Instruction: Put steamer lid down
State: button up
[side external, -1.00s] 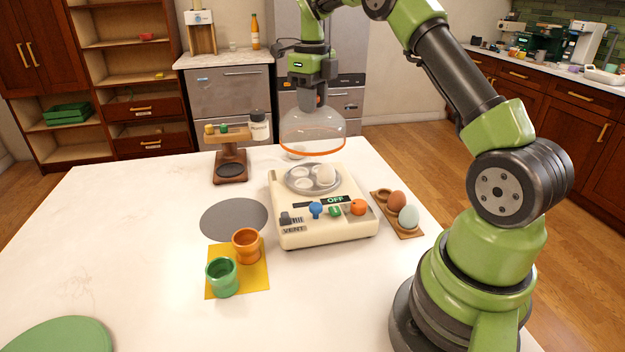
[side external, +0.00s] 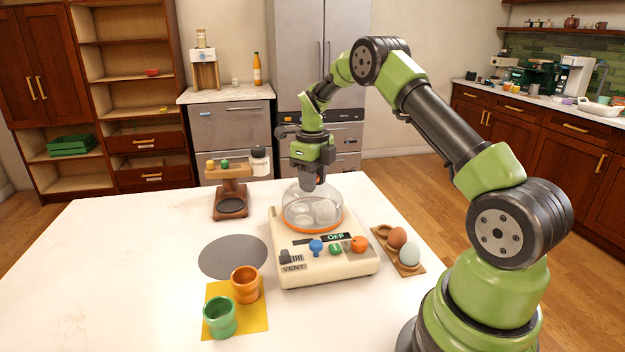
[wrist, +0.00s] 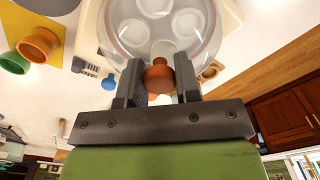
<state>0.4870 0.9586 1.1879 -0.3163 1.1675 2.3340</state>
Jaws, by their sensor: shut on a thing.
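The steamer lid (side external: 297,199) is a clear dome with an orange rim. It is level over the round well of the cream steamer (side external: 327,271), with a white egg (side external: 325,211) visible through it. Whether the rim touches the steamer or hovers just above it, I cannot tell. My gripper (side external: 313,183) is directly above the dome, shut on its knob. In the wrist view, the two fingers of my gripper (wrist: 160,82) stand either side of the brown-orange knob (wrist: 158,77), with the clear dome (wrist: 203,45) beyond.
The steamer's display reads OFF. A wooden holder with a brown egg (side external: 397,238) and a pale egg (side external: 410,256) is to the right. A grey disc (side external: 233,257), orange cup (side external: 245,284) and green cup (side external: 220,316) are to the left. A wooden stand (side external: 230,193) is behind left.

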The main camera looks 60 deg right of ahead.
jog(key=shift+f, duration=0.15)
jog(key=shift+f, duration=0.15)
jog(key=o, duration=1)
jog(key=shift+c, duration=0.2)
jog(key=shift+r, duration=0.2)
